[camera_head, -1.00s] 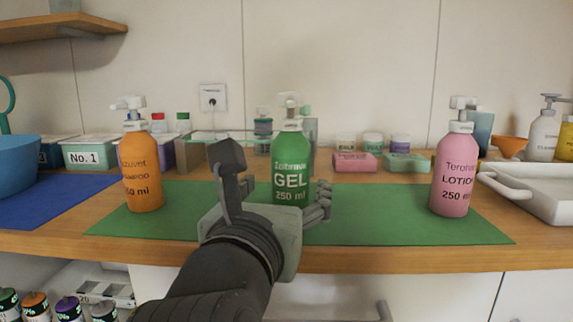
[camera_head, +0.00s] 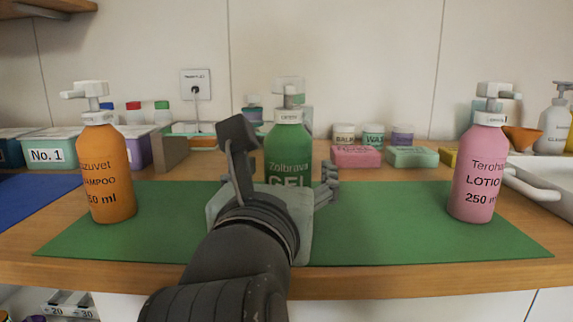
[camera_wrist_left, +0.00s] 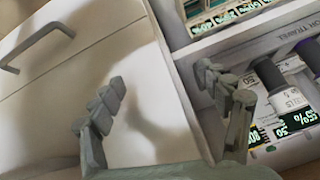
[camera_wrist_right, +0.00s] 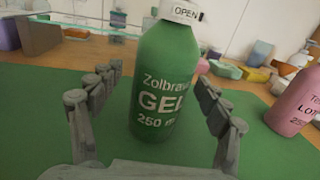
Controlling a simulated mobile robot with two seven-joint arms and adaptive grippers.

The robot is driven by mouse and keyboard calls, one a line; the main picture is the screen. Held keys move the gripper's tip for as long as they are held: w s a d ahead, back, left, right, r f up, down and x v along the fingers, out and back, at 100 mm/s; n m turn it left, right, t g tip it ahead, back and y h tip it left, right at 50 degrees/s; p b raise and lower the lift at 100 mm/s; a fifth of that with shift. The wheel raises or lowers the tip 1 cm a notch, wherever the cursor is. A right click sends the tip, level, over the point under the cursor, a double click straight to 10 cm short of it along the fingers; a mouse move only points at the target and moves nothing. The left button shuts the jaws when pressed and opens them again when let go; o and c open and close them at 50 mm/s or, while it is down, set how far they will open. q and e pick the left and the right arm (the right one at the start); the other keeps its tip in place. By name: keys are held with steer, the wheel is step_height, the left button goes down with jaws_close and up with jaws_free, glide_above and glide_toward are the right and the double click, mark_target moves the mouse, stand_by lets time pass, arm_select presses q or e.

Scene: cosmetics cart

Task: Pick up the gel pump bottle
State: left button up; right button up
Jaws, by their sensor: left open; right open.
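The green gel pump bottle (camera_head: 289,148) stands upright on the green mat (camera_head: 420,222) in the middle of the head view. Its label reads Zolbrava GEL; its lower part is hidden behind my right gripper (camera_head: 283,175). In the right wrist view the bottle (camera_wrist_right: 167,75) stands just ahead of and between the open fingers of the right gripper (camera_wrist_right: 150,105), with gaps on both sides. My left gripper (camera_wrist_left: 165,110) is open and empty in the left wrist view, in front of the cabinet and shelf.
An orange shampoo bottle (camera_head: 106,170) stands left on the mat and a pink lotion bottle (camera_head: 478,175) right. Behind are jars (camera_head: 373,136), soap bars (camera_head: 357,156) and boxes. A white tray (camera_head: 545,185) is at right.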

mark_target(286, 122)
steer(key=shift+w+d+f, duration=0.1)
steer(key=shift+w+d, duration=0.05)
steer(key=shift+w, duration=0.35)
steer(key=shift+s, duration=0.2)
steer(key=shift+c, duration=0.4)
steer(key=c, duration=0.7)
arm_select(q)
steer(key=shift+w+d, duration=0.15)
steer(key=shift+w, duration=0.3)
arm_select(e)
steer(key=c, duration=0.7)
